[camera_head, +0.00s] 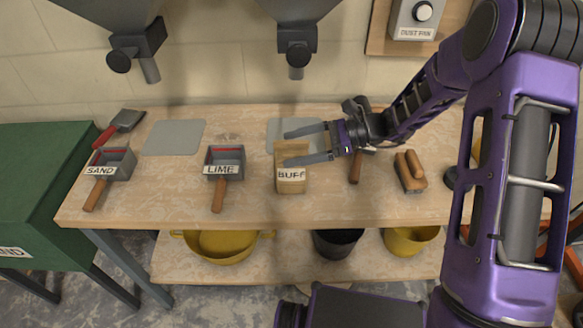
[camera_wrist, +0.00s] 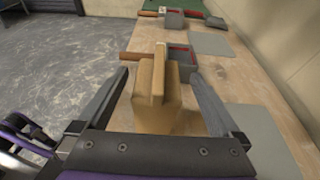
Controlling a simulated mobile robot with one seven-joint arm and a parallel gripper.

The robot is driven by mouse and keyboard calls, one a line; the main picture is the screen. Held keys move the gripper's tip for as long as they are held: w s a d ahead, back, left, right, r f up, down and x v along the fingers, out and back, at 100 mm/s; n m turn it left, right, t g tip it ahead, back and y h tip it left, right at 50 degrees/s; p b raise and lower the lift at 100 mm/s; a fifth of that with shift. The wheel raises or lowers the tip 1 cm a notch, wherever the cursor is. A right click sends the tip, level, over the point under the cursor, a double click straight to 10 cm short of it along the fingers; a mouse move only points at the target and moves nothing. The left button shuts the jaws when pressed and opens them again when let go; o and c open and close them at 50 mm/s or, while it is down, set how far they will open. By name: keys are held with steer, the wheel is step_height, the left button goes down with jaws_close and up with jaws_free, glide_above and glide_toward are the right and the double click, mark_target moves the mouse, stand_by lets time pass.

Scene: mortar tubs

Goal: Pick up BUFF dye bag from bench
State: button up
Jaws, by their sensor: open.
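The BUFF dye bag (camera_head: 291,183) is a tan paper bag with a folded top and a white BUFF label, standing upright on the bench (camera_head: 240,212). My gripper (camera_head: 285,148) reaches in from the right at the bag's upper part, with its fingers apart and pointing left. In the wrist view the bag (camera_wrist: 155,95) stands between the two open fingers, with clear gaps on both sides.
The LIME scoop (camera_head: 224,165) and SAND scoop (camera_head: 111,163) lie to the left. A grey plate (camera_head: 174,137) lies behind them. A wooden float (camera_head: 410,172) lies to the right. Hoppers (camera_head: 296,45) hang above the back edge. Tubs (camera_head: 222,244) stand on the lower shelf.

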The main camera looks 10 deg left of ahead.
mark_target(278, 152)
steer(key=x, duration=0.4)
steer(key=shift+s+a, duration=0.1)
steer(key=shift+s, duration=0.15)
jaws_close()
